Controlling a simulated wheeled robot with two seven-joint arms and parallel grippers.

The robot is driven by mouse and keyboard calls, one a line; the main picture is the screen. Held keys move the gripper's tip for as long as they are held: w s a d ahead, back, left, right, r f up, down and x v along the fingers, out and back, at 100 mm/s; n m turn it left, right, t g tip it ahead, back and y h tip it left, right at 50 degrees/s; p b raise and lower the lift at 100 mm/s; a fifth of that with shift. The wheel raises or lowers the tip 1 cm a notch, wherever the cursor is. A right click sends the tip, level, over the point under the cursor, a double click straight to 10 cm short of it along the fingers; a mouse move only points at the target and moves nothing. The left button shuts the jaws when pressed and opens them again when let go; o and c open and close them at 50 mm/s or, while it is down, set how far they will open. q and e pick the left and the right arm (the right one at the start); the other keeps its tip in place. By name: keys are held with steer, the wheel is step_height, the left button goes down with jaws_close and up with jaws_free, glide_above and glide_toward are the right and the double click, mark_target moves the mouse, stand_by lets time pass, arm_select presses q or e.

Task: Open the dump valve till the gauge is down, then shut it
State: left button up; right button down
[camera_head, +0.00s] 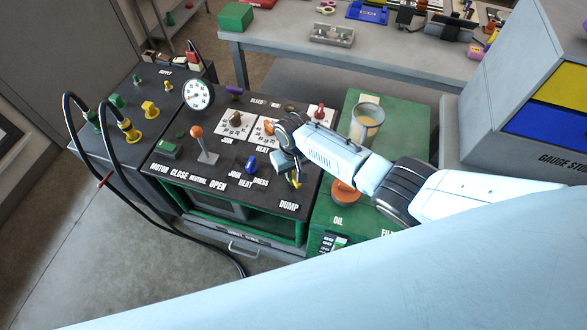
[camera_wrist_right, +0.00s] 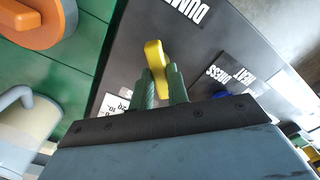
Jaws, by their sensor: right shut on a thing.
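The yellow dump valve handle (camera_head: 294,181) is at the right front corner of the black control panel, above the DUMP label (camera_head: 289,206). My right gripper (camera_head: 287,168) reaches in from the right and is shut on this handle. In the right wrist view, the yellow handle (camera_wrist_right: 155,58) stands between the two green fingers (camera_wrist_right: 161,86), its upper end showing past them. The round white gauge (camera_head: 198,94) stands at the panel's back left; its needle is too small to read surely. My left gripper is out of view.
An orange-knobbed lever (camera_head: 198,137) and a blue knob (camera_head: 251,164) stand left of the valve. A green tank top (camera_head: 370,105) to the right bears a cup (camera_head: 366,124) and an orange cap (camera_head: 345,192). Black hoses (camera_head: 130,185) loop at the left.

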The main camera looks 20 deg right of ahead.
mark_target(294, 175)
steer(key=n, duration=0.4)
steer(key=shift+s+n+p, duration=0.1)
steer(key=shift+n+p, duration=0.2)
steer(key=shift+n, duration=2.3)
steer(key=c, duration=1.4)
jaws_free()
steer(key=shift+o, duration=0.2)
step_height(294, 175, up, 13)
steer(key=p, duration=0.3)
steer(key=shift+r, duration=0.2)
steer(key=shift+f, duration=0.1)
